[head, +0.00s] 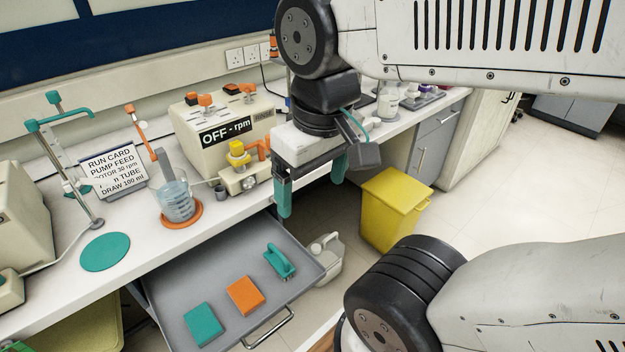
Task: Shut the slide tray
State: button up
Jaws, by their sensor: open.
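The slide tray (215,262) is a grey drawer, pulled out from under the bench. A metal bar handle (268,331) runs along its front edge, at the lower middle of the head view. A teal block (203,324), an orange block (245,296) and a teal handled item (279,262) lie in the tray. My gripper (312,198) has teal fingers pointing down and spread apart, with nothing between them. It shows above and right of the tray's far right corner, apart from the handle.
The white bench carries a beaker (177,201) on an orange disc, a run card (113,168), a pump box marked OFF (222,127) and a stand (72,175). A yellow bin (392,212) and a pale jug (326,258) stand on the floor right of the tray.

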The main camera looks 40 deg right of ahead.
aim_at(202, 272)
jog(key=z, duration=2.85)
jog(key=i, duration=0.6)
jog(key=u, duration=2.9)
